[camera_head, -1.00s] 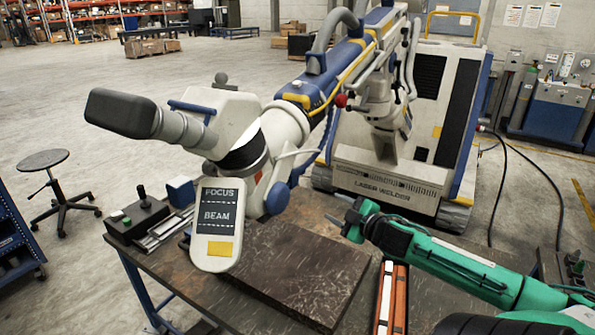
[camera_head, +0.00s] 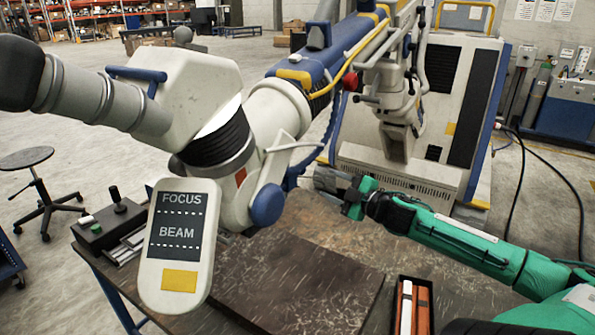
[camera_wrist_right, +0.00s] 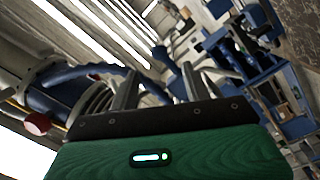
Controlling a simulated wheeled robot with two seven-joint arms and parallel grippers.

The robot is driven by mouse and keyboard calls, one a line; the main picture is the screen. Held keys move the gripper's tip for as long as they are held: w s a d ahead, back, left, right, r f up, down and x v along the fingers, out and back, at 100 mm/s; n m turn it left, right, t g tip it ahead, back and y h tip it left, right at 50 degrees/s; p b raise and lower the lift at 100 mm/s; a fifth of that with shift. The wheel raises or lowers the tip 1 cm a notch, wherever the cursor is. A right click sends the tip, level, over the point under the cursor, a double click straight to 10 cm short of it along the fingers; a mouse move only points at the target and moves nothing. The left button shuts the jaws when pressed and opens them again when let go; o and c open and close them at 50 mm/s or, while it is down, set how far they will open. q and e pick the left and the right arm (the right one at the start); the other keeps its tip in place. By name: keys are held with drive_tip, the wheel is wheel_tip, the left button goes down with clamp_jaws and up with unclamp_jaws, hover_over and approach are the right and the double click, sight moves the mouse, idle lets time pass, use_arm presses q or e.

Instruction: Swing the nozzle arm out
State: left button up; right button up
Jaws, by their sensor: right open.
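The white and blue welder arm (camera_head: 290,100) reaches from the back right to a microscope head (camera_head: 190,95) at the left. Below the head, a pale bracket with a round blue pivot cap (camera_head: 267,205) and a thin white tube (camera_head: 294,147) stick out; I cannot tell for certain which part is the nozzle arm. My green right arm comes in from the right. Its gripper (camera_head: 318,178) is open, pointing left, right of the blue cap and apparently apart from it. In the wrist view the two fingers (camera_wrist_right: 158,90) are spread with nothing held. My left gripper is out of view.
A FOCUS/BEAM panel (camera_head: 178,244) hangs at the front left. The dark bench (camera_head: 345,245) below bears a flat plate (camera_head: 285,280), a control box (camera_head: 110,222) and a tray of orange bars (camera_head: 413,305). The welder cabinet (camera_head: 455,110) stands behind. A red knob (camera_head: 350,81) juts nearby.

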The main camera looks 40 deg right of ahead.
sight(305, 171)
drive_tip(key=w, duration=0.3)
drive_tip(key=w+a+r, duration=0.1)
drive_tip(key=shift+w, duration=0.2)
drive_tip(key=shift+w+a, duration=0.1)
drive_tip(key=shift+w, duration=1.15)
drive_tip(key=shift+w+a, duration=0.1)
drive_tip(key=shift+w, duration=1.25)
use_arm(q)
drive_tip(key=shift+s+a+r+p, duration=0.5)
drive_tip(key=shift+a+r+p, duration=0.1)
drive_tip(key=shift+p, duration=0.1)
use_arm(e)
drive_tip(key=shift+w+a+f, duration=0.1)
drive_tip(key=shift+w+a, duration=0.1)
drive_tip(key=shift+w, duration=1.5)
